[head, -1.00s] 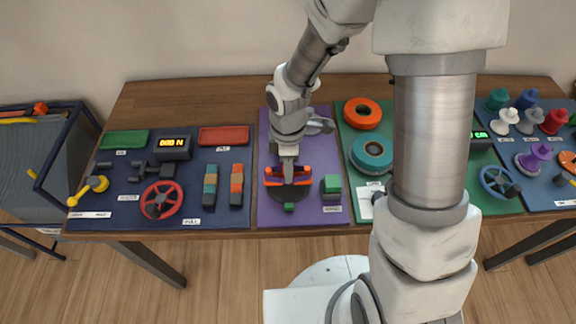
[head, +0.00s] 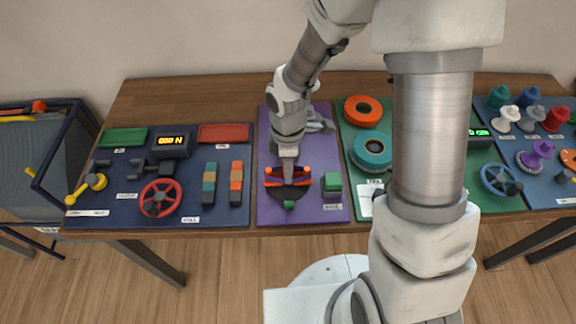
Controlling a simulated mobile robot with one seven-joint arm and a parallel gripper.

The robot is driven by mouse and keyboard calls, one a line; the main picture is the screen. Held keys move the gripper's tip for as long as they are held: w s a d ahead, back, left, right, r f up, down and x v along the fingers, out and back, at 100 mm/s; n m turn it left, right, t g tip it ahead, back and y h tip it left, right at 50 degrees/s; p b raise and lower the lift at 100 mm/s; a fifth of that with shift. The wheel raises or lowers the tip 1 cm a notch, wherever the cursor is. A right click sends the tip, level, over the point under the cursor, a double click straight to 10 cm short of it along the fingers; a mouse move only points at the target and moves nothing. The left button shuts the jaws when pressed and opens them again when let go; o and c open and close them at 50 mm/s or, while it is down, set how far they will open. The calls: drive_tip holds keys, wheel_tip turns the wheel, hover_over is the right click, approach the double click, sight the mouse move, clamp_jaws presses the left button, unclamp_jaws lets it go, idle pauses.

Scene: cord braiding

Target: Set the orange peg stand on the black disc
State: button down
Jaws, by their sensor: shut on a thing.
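The orange peg stand (head: 302,181) is at the middle of the purple mat (head: 270,217), low over or on the black disc (head: 291,194). Whether it touches the disc cannot be told. Dark blue shows along the stand's left side. My gripper (head: 288,178) points down at the stand's middle and is shut on it; the fingers hide part of the stand. The front part of the black disc shows below the stand, with a green piece (head: 289,205) at its front edge.
A green block (head: 332,182) stands close to the right of the disc. A grey item (head: 318,121) lies behind my gripper. A red handwheel (head: 160,198) and striped bars (head: 209,183) are on the navy mat to the left. Teal and orange rings (head: 371,150) are to the right.

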drive_tip(key=shift+f, duration=0.15)
drive_tip(key=shift+f+b, duration=0.3)
drive_tip(key=c, duration=0.5)
unclamp_jaws()
drive_tip(key=shift+r, duration=0.1)
wheel_tip(320, 180, up, 8)
drive_tip(key=p, duration=0.7)
idle(0.7)
